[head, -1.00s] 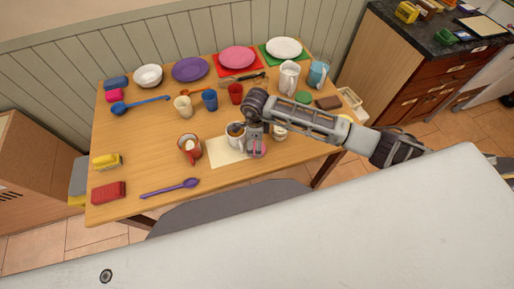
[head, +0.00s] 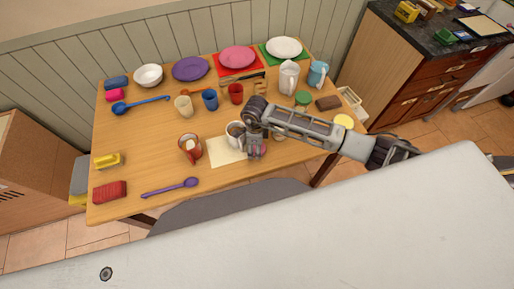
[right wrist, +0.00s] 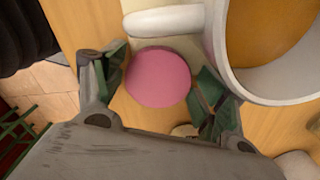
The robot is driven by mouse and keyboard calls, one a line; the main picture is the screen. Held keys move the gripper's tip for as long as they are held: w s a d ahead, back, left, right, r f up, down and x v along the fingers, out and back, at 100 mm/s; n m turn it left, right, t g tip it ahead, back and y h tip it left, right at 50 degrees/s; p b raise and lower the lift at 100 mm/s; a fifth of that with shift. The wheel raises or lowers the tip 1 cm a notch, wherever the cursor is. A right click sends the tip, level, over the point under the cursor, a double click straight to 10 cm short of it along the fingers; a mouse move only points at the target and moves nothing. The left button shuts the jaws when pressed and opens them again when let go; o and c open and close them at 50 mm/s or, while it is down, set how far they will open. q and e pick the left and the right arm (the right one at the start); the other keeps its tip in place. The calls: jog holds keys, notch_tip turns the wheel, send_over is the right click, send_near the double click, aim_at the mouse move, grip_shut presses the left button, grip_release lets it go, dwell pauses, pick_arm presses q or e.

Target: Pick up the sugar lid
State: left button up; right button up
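A pink round lid (right wrist: 158,78), which I take to be the sugar lid, lies on the wooden table in the right wrist view. My right gripper (right wrist: 160,92) is open, with one finger on each side of it; I cannot tell whether either finger touches it. In the head view my right gripper (head: 256,154) points down at the front middle of the table, and the lid is mostly hidden there. My left gripper is not in view.
A white mug (right wrist: 226,62) stands close to the right finger; it also shows in the head view (head: 232,142). A red mug (head: 190,150) stands to the left. A green lid (head: 303,98) and a yellow lid (head: 344,121) lie to the right.

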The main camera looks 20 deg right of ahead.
jog(key=shift+c, duration=1.4)
notch_tip(320, 180, up, 10)
jog(key=b, duration=0.1)
jog(key=shift+r, duration=0.1)
